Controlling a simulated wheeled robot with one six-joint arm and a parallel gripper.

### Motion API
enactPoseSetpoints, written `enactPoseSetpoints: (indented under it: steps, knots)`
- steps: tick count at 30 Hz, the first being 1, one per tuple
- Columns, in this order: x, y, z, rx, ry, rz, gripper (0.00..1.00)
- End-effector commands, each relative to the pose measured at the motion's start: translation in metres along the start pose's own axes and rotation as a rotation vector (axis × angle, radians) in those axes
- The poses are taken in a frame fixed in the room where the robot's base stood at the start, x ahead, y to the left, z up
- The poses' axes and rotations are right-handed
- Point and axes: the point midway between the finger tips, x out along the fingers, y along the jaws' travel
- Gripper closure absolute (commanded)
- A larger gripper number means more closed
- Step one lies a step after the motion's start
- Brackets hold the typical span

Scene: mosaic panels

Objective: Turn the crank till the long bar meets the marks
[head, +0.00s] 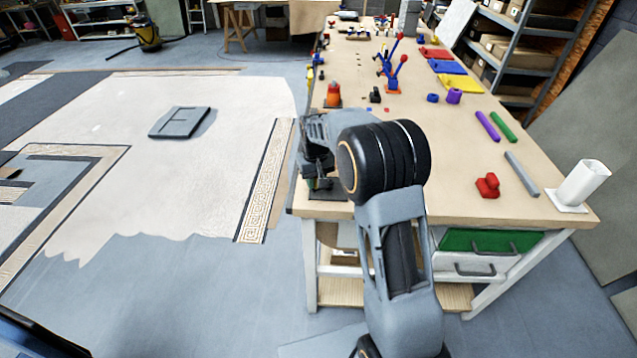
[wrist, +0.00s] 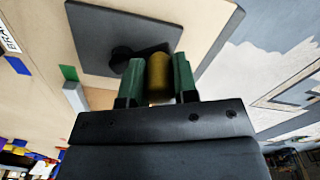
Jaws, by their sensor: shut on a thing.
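My gripper (wrist: 157,82) has green fingers shut on a yellow-brown cylindrical knob, the crank handle (wrist: 159,76), in the wrist view. Beyond the fingers is a dark square plate (wrist: 205,40) with a round black hub (wrist: 122,55), which seems to be the crank's base. In the head view my gripper (head: 318,178) is at the near left corner of the workbench, and my arm hides most of the crank. A grey slab (head: 180,122) with dark line markings lies on the pale floor area. I cannot tell for sure which lines are the long bar and the marks.
The workbench (head: 440,150) holds an orange object (head: 333,96), red-and-blue levers (head: 392,65), purple and green rods, a grey bar (head: 521,174), a red piece (head: 488,186) and a white holder (head: 583,184). Shelves stand at the right. The floor left of the bench is open.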

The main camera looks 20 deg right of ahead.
Motion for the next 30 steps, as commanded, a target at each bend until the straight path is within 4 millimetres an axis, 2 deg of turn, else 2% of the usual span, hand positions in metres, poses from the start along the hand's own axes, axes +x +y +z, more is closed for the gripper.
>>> enactPoseSetpoints:
  steps: [18, 30]
  knots:
    - [0.0, 0.003, -0.026, 0.561, 0.003, -0.002, 0.96]
    - [-0.001, 0.008, -0.035, 0.781, 0.005, -0.003, 0.96]
